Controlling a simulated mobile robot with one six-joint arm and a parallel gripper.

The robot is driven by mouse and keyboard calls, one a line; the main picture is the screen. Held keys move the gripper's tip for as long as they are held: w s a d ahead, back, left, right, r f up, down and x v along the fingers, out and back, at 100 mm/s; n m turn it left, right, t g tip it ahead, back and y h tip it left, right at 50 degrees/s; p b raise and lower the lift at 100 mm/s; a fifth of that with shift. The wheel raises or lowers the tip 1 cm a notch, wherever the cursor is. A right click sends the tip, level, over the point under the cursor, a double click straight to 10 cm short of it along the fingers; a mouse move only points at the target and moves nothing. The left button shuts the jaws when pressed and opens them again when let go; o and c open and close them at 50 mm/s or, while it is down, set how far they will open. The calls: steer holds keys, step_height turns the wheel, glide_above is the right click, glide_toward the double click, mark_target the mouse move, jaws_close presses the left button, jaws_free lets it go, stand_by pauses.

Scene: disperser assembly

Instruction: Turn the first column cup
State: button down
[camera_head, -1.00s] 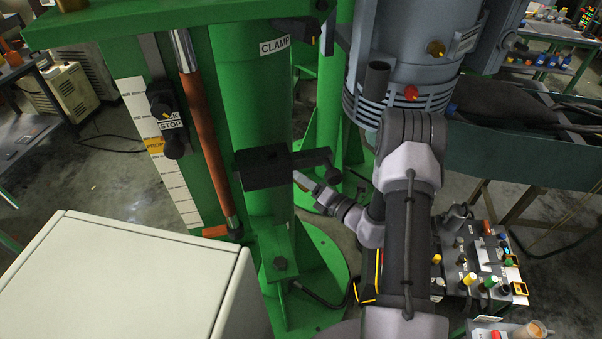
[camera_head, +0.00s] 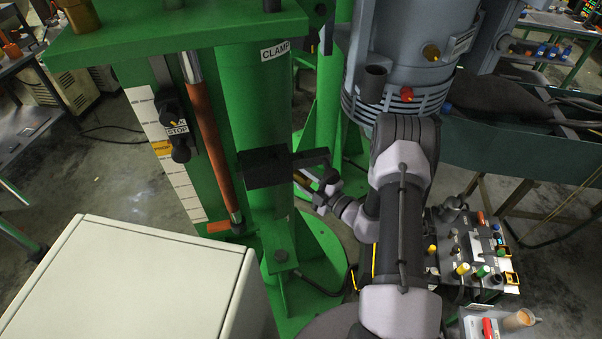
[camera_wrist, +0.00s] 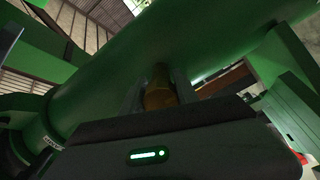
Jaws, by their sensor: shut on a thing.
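The green column (camera_head: 266,110) stands upright in the head view, with a "CLAMP" label near its top. A small brass-coloured cup (camera_wrist: 159,90) shows in the wrist view against the green column. The fingers of my gripper (camera_wrist: 158,98) stand on both sides of it and are shut on it. Its lower end is hidden behind the dark gripper body. In the head view the cup is too small and partly hidden to make out clearly.
A pale cabinet (camera_head: 140,285) fills the lower left. An orange-brown rod (camera_head: 209,145) and a white scale strip (camera_head: 178,175) run beside the column. A grey motor housing (camera_head: 405,55) hangs at upper right, above my arm. A control box (camera_head: 470,255) stands at lower right.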

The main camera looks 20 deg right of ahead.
steer(key=m+p, duration=0.1)
steer(key=m, duration=0.4)
steer(key=shift+m, duration=0.3)
steer(key=m, duration=0.2)
steer(key=m+p, duration=0.1)
steer(key=m, duration=0.2)
steer(key=shift+s+a+f, duration=0.1)
steer(key=shift+a+f, duration=0.05)
steer(key=shift+m, duration=0.4)
steer(key=c, duration=0.9)
jaws_free()
steer(key=v, duration=1.7)
steer(key=shift+s+p, duration=0.2)
steer(key=shift+p, duration=0.15)
